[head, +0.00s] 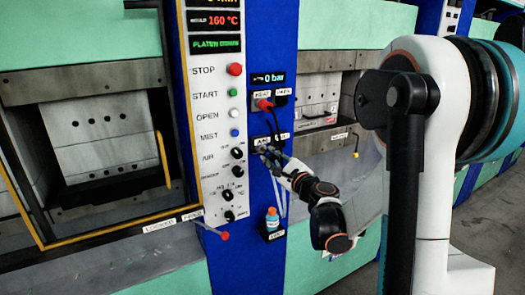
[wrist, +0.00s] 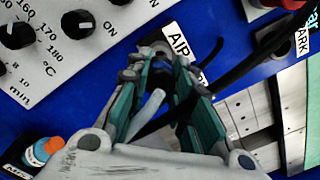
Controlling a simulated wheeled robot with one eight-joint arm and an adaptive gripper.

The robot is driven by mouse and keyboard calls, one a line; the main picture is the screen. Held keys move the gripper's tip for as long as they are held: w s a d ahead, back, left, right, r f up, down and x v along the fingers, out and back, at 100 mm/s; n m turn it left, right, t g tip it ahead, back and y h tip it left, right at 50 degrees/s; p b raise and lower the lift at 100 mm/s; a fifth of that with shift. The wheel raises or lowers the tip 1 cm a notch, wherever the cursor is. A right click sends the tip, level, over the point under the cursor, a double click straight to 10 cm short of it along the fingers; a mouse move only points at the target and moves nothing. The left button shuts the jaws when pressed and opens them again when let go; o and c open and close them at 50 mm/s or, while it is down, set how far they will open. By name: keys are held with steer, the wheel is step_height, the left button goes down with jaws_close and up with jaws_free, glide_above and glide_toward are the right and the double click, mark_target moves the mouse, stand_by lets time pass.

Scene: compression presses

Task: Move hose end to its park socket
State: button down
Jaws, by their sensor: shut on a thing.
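My gripper (head: 266,153) is at the lower socket panel on the blue column, just under the label reading AIR. In the wrist view its green-padded fingers (wrist: 172,72) are closed around a dark hose end, directly below the AIR label (wrist: 180,42). The hose end is mostly hidden by the fingers, and I cannot tell whether it is seated in the socket behind. A black hose (wrist: 245,60) runs up and right from the fingers. A PARK label (wrist: 303,37) is at the right, with a dark round socket (wrist: 270,41) to its left.
Knobs and buttons line the white control panel (head: 212,105) at left.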

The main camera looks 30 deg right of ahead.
mark_target(277, 161)
steer(key=shift+s+d, duration=0.1)
steer(key=shift+s, duration=1.95)
